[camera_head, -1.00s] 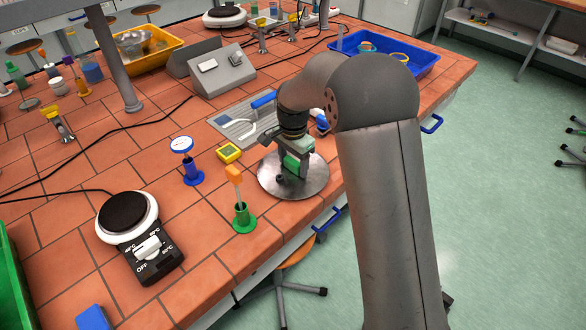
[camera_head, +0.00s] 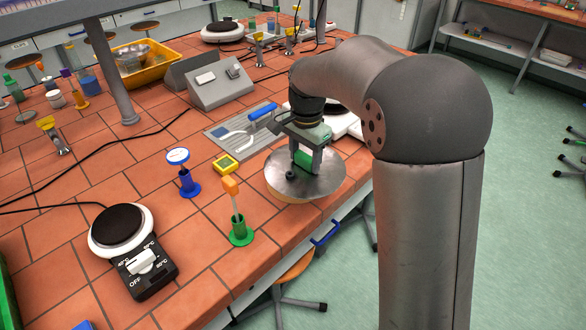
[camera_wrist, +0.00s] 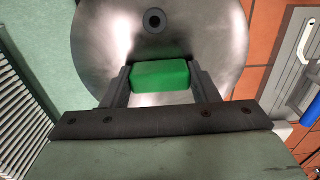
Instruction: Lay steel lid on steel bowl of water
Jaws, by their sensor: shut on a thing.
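The steel lid (camera_head: 326,181) is a round, shiny disc with a green block grip (camera_wrist: 164,76) and a small dark round fitting (camera_wrist: 154,20) on top. My gripper (camera_head: 304,156) is shut on the green grip, with one finger at each side of it in the wrist view. The lid is held roughly level near the bench's front edge; it appears a little above the tiles. I cannot make out the steel bowl of water with certainty in either view.
A white hot plate (camera_head: 342,122) stands partly hidden behind my gripper. Another hot plate (camera_head: 121,229) is at front left. A yellow crate (camera_head: 166,60) is at the back.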

